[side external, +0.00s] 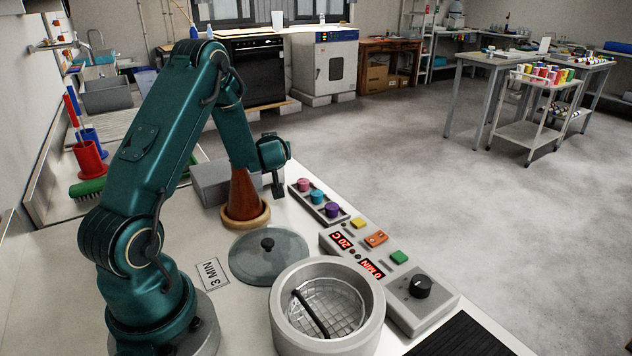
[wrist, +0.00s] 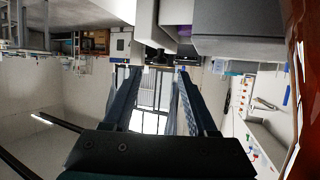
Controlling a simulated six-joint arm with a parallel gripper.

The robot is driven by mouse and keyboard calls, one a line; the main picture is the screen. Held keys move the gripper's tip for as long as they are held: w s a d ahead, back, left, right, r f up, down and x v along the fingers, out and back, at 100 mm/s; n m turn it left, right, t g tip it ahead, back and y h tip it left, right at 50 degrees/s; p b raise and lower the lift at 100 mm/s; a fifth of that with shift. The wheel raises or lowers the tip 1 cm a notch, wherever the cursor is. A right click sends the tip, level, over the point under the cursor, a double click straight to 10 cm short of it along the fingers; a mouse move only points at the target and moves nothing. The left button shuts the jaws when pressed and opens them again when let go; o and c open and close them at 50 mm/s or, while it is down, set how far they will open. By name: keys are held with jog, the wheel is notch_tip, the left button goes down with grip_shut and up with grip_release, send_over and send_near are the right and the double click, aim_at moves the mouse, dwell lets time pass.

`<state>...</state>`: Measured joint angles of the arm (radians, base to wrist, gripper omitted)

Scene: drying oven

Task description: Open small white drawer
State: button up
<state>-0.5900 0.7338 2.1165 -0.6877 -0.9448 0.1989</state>
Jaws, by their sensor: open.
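A low pale grey box (side external: 212,182) sits on the worktop behind the brown flask, partly hidden by my arm and the flask. In the wrist view, which is upside down, a pale box (wrist: 240,18) hangs at the top. A smaller pale block (wrist: 149,24) is beside it, with a dark piece (wrist: 157,54) near it; I cannot tell for certain which part is the drawer or its handle. My gripper (side external: 278,190) is right of the flask, above the worktop's far edge. In the wrist view its fingers (wrist: 157,75) are apart, with no object clearly held between them.
The brown flask (side external: 243,190) stands on a cork ring close beside my gripper. A rack with coloured knobs (side external: 318,197), a control panel (side external: 395,280), a glass lid (side external: 268,256) and a round bath (side external: 328,345) are nearer. A white oven (side external: 323,62) stands across the open floor.

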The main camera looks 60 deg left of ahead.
jog(key=shift+x, duration=1.9)
grip_shut()
jog(key=shift+d, duration=0.1)
